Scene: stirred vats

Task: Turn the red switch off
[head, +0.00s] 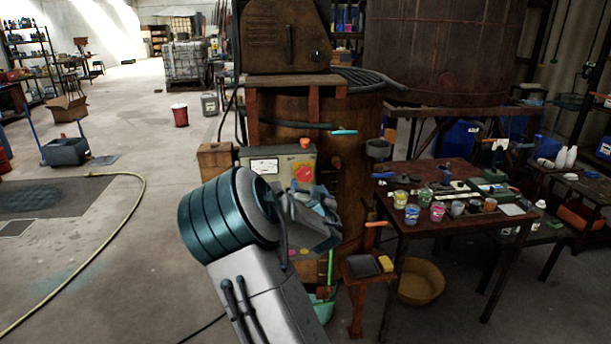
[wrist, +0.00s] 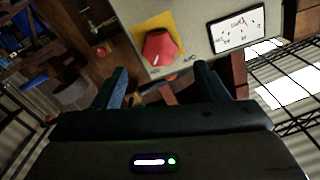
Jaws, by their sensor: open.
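The red switch (head: 304,172) is a red knob on a yellow plate, on the front of a grey control box beside a white dial gauge (head: 264,166). In the wrist view the red switch (wrist: 160,49) shows just beyond my fingers, with its yellow plate around it and the gauge (wrist: 238,30) to its right. My gripper (wrist: 160,80) is open, its two dark fingers apart with nothing between them. The switch lies ahead of the gap and looks untouched. In the head view my arm covers the lower part of the control box, and the fingertips are hard to make out.
A rusty vat (head: 356,190) stands behind the box. A dark table (head: 440,180) with several paint pots stands at the right. A small stand (head: 362,268) with a yellow sponge is close to my arm's right. The floor at the left is mostly free, with a yellow hose (head: 108,243).

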